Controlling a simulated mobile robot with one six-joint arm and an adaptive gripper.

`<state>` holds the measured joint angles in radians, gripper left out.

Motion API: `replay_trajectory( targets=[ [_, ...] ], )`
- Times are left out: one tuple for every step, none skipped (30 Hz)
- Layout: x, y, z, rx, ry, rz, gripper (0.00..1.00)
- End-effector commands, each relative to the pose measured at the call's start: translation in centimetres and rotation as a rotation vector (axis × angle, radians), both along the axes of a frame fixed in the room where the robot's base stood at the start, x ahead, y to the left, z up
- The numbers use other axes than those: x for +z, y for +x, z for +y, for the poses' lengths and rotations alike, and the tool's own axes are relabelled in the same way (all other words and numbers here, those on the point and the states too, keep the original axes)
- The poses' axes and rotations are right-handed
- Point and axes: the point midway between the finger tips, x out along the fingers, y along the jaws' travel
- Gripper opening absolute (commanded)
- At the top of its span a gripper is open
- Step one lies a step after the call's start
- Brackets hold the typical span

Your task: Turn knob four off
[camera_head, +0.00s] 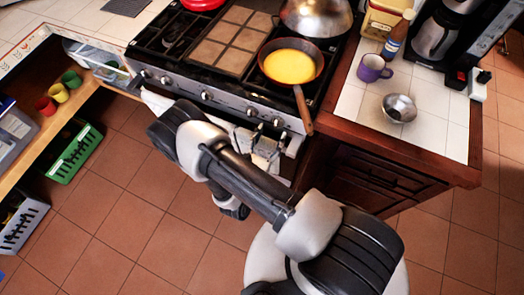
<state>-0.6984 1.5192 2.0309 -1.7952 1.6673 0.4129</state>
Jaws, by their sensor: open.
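The stove (228,108) stands at the top middle, with a row of several silver knobs along its front panel. The fourth knob from the left (251,111) sits right of the panel's middle, and another knob (279,122) is to its right. Which way each knob is turned is too small to tell. My gripper (264,136) is open and empty in front of the panel's right part, just below these two knobs. Contact with a knob cannot be told. My arm crosses in front of the oven door and hides part of it.
A pan with yellow food (290,66) is on the stove, its handle (303,110) jutting over the front edge near my gripper. A purple mug (373,69) and metal bowl (399,107) stand on the right counter (433,130). Open shelves are at left.

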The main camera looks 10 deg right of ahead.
Motion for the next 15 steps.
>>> replay_trajectory(
  targets=[
    [0.0, -0.8, 0.9, 0.008, 0.0, 0.002, 0.55],
    [0.0, -1.3, 1.3, 0.009, -0.001, 0.002, 0.55],
    [0.0, -2.0, 1.7, 0.009, 0.0, 0.001, 0.55],
    [0.0, -2.4, 2.1, 0.009, 0.0, 0.001, 0.55],
    [0.0, -2.9, 2.4, 0.009, 0.0, 0.0, 0.55],
    [0.0, -3.5, 2.8, 0.008, 0.0, 0.0, 0.55],
    [0.0, -3.9, 3.1, 0.008, 0.001, 0.001, 0.55],
    [0.0, -4.3, 3.4, 0.007, 0.001, -0.001, 0.55],
    [0.0, -4.8, 3.7, 0.007, 0.001, -0.001, 0.55],
    [0.0, -5.1, 3.9, 0.006, 0.001, -0.001, 0.55],
    [0.0, -5.4, 4.2, 0.006, 0.001, 0.0, 0.55],
    [0.0, -5.8, 4.4, 0.005, 0.001, -0.001, 0.55],
    [0.0, -6.0, 4.5, 0.005, 0.001, -0.001, 0.55],
    [0.0, -6.2, 4.7, 0.004, 0.001, -0.001, 0.55],
    [0.0, -6.4, 4.8, 0.003, 0.001, -0.001, 0.55]
  ],
)
